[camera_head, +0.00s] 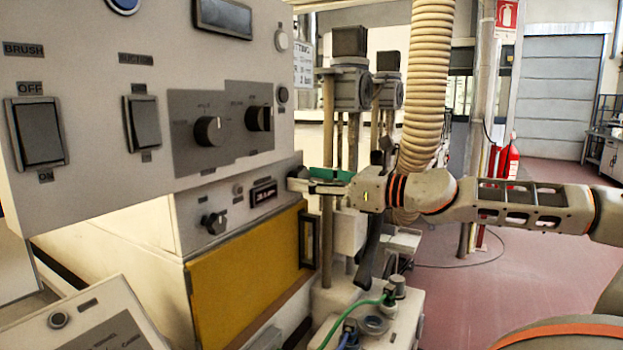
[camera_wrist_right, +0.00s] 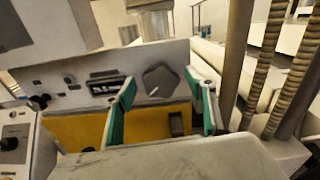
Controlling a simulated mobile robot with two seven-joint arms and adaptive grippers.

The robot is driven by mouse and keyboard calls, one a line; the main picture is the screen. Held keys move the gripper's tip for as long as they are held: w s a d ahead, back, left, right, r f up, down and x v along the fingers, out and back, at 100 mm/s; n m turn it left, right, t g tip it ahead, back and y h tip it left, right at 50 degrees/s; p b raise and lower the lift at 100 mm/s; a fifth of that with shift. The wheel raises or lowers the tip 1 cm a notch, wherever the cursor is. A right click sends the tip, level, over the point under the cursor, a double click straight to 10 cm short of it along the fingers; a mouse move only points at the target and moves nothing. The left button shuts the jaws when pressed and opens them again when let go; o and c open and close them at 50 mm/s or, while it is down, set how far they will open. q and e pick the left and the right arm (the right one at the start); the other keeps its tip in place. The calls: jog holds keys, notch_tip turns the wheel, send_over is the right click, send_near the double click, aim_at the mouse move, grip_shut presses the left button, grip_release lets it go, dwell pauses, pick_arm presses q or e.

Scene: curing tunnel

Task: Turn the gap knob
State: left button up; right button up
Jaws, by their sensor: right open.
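A large grey lobed knob with a white pointer line (camera_wrist_right: 160,82) is on the lower machine panel, right of a small dark display (camera_wrist_right: 104,86). No label on it is readable, so I cannot confirm it is the gap knob. My right gripper (camera_wrist_right: 160,90) is open, its green-padded fingers on either side of this knob in the wrist view; I cannot tell whether they touch it. My left gripper is not in view.
A smaller black knob (camera_head: 214,222) is left of the display, above a yellow door (camera_head: 245,270). The upper control box (camera_head: 150,90) overhangs with switches and two black knobs (camera_head: 208,131). A ribbed hose (camera_head: 428,80) and posts stand behind my gripper. Open floor lies right.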

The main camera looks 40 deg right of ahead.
jog(key=c, duration=1.1)
jog(key=shift+c, duration=0.2)
